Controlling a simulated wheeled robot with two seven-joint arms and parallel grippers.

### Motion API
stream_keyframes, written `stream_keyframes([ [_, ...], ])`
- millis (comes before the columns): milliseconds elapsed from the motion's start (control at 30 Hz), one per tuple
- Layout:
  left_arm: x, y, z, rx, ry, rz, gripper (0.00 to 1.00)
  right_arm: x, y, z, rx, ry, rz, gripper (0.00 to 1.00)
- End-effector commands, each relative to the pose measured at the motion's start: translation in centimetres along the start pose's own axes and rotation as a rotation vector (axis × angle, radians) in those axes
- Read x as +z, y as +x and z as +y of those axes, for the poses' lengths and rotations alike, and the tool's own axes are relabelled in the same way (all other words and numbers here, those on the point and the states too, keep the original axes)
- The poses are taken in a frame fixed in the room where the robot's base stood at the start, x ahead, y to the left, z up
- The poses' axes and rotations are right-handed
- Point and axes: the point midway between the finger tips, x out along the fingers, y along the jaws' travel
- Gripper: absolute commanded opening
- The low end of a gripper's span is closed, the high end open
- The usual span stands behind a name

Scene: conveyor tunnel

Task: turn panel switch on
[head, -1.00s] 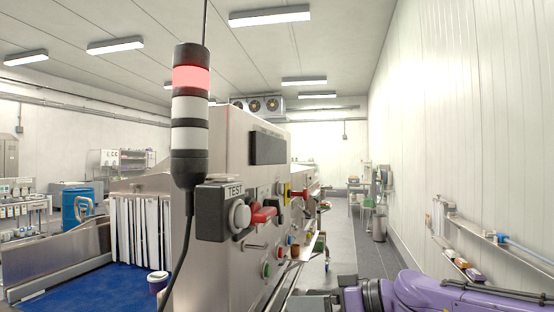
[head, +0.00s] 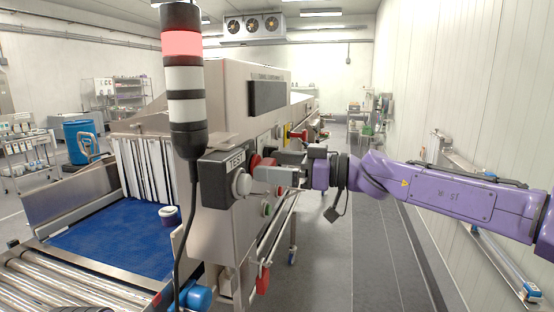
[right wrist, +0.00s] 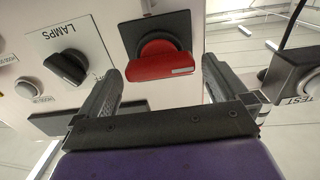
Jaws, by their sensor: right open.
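A red rotary switch (right wrist: 160,62) on a dark square plate is on the steel control panel (right wrist: 85,15). Its handle lies nearly level in the right wrist view. In the head view the red switch (head: 256,160) is partly hidden behind my right gripper (head: 268,168). My right gripper is open, its two dark fingers on either side of the red switch in the right wrist view (right wrist: 162,72), with no clear contact. The cabinet (head: 222,110) carries the panel on its right side. My left gripper is not in view.
A black knob labelled LAMPS (right wrist: 66,66) sits beside the red switch. A grey TEST box (head: 222,178) juts from the cabinet near the gripper. A signal tower (head: 183,80) glows red. A blue conveyor belt (head: 105,240) lies left; open floor (head: 350,250) lies right.

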Motion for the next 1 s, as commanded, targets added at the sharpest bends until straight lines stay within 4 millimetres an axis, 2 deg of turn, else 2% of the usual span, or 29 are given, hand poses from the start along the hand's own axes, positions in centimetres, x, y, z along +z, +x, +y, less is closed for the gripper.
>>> stream_keyframes([
  [167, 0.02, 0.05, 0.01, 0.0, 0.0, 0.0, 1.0, 0.06, 0.01, -0.01, 0.0, 0.0, 0.0, 1.0],
  [300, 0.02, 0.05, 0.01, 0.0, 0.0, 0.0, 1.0, 0.06, 0.0, -0.01, 0.0, 0.0, 0.0, 0.54],
  [333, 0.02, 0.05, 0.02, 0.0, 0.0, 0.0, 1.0, 0.06, 0.0, 0.0, 0.0, 0.0, 0.0, 0.5],
  [667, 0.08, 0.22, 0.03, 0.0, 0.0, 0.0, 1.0, 0.1, -0.05, 0.04, 0.0, 0.043, 0.0, 0.5],
  [1000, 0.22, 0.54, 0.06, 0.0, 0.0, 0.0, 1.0, 0.08, -0.05, 0.14, 0.001, 0.266, 0.001, 0.5],
])
